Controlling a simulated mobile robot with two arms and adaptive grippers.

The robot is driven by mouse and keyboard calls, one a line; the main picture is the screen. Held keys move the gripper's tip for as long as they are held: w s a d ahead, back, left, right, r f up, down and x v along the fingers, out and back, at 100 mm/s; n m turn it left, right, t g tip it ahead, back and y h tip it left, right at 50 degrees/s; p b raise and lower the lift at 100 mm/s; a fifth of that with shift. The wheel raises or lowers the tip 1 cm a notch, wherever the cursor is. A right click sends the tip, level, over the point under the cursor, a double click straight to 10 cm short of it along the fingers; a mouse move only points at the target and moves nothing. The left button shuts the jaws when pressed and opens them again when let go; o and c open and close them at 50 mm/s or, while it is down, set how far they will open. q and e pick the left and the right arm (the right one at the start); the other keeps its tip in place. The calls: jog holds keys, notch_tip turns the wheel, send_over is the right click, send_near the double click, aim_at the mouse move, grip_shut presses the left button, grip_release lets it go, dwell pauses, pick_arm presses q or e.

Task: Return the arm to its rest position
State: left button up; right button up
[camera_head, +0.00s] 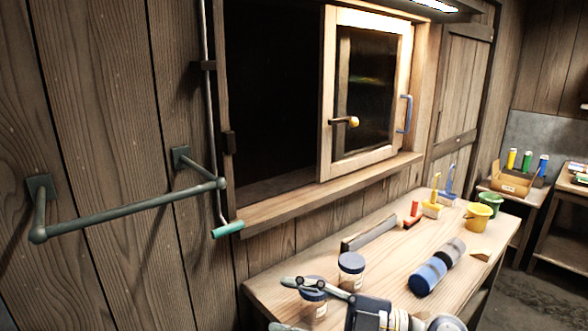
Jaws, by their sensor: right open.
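My right gripper (279,304) is at the bottom edge of the head view, above the near end of the wooden workbench (270,284). Its fingers point left and are spread apart, with nothing seen held between them. The upper finger passes in front of a jar with a dark lid (313,308), hiding part of it; I cannot tell whether they touch. The lower finger is cut off by the frame edge. My left gripper is not in view.
A second lidded jar (351,271) stands close to my right gripper. A green wall rail (130,211) juts out at left, beside a sliding window (365,95).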

jog(key=w+d+r+m+t+h, duration=0.1)
jog(key=w+d+m+t+h, duration=0.3)
jog(key=m+t, duration=0.4)
jog(key=w+d+r+m+t+h, duration=0.1)
jog(key=d+r+m+t+h, duration=0.1)
jog(key=d+m+t+h, duration=0.4)
jog(key=s+d+f+m+g+h, duration=0.2)
jog(key=d+f+m+h, duration=0.2)
jog(key=d+f, duration=0.3)
jog(key=s+d+f+m+g+h, duration=0.1)
jog(key=d+f+m+h, duration=0.35)
jog(key=f, duration=0.45)
jog(key=s+f+n+g, duration=0.1)
jog(key=s+f+g, duration=0.5)
jog(key=s+f, duration=0.45)
jog(key=s+f+g, duration=0.6)
jog(key=s+f, duration=0.1)
jog(key=s, duration=0.7)
notch_tip(320, 180, down, 26)
jog(key=s+f+g, duration=0.1)
jog(key=g, duration=0.1)
jog(key=s+d+f, duration=0.2)
jog(key=s+f, duration=1.3)
jog(key=s, duration=0.2)
jog(key=shift+s+f+g, duration=0.15)
jog(key=shift+f+g, duration=0.2)
jog(key=shift+g, duration=0.05)
